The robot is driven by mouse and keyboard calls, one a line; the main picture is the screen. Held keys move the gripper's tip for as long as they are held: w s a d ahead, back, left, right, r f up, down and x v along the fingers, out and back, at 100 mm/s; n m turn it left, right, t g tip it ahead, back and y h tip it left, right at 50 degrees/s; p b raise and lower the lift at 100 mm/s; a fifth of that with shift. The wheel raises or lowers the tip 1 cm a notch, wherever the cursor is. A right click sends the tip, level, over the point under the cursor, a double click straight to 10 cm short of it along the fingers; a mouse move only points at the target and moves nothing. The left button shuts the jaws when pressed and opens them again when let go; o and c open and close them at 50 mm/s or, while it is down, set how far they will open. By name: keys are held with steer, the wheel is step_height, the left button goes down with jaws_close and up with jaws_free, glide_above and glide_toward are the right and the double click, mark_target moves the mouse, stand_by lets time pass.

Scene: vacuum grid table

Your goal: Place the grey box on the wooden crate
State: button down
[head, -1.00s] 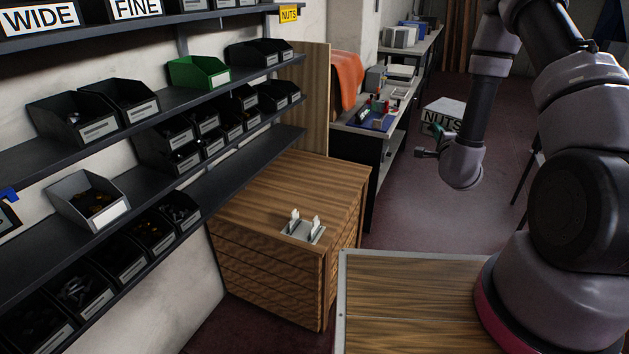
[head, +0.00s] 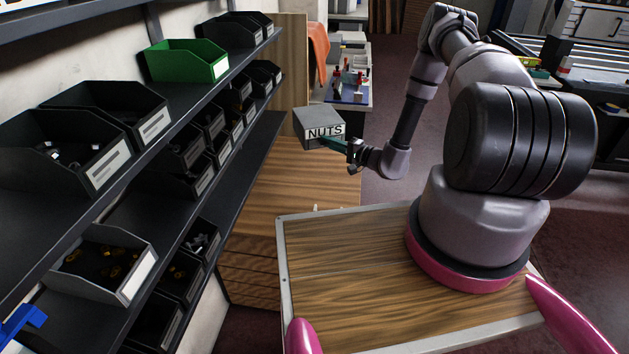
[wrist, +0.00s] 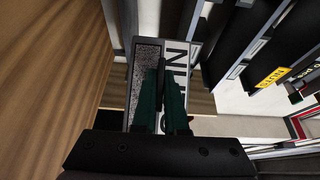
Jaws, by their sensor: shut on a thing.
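The grey box (head: 319,127), labelled NUTS on its front, is held up in the head view, in front of the far end of the shelves. My gripper (head: 352,150) is shut on its right side. In the wrist view the green fingers (wrist: 161,95) lie against the box (wrist: 147,60), whose speckled face and part of the NUTS label show. The wooden crate (head: 270,200) stands below and behind my wooden base top, by the shelves. The box appears above its far part in the picture; the gap between them cannot be told. My base top hides the crate's near part.
Dark shelves with several bins line the left, including a green bin (head: 187,61) and a grey bin (head: 103,262). White pegs (head: 316,208) show on the crate. A workbench with small items (head: 350,88) stands behind the box.

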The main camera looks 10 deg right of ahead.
steer(key=s+f+n+g+y, duration=0.1)
steer(key=s+f, duration=0.1)
steer(key=f, duration=0.2)
steer(key=s+f+n+g+y, duration=0.1)
steer(key=s+f+g, duration=0.1)
steer(key=f, duration=0.2)
steer(key=s+f+n+g+y, duration=0.1)
steer(key=s+f, duration=0.1)
steer(key=f, duration=0.2)
steer(key=shift+s+a+f+n+g, duration=0.15)
steer(key=shift+a+f+n+g, duration=0.15)
steer(key=shift+a+n+g, duration=0.1)
steer(key=shift+f, duration=2.35)
steer(key=c, duration=1)
jaws_free()
steer(key=shift+f, duration=0.1)
steer(key=shift+o, duration=0.2)
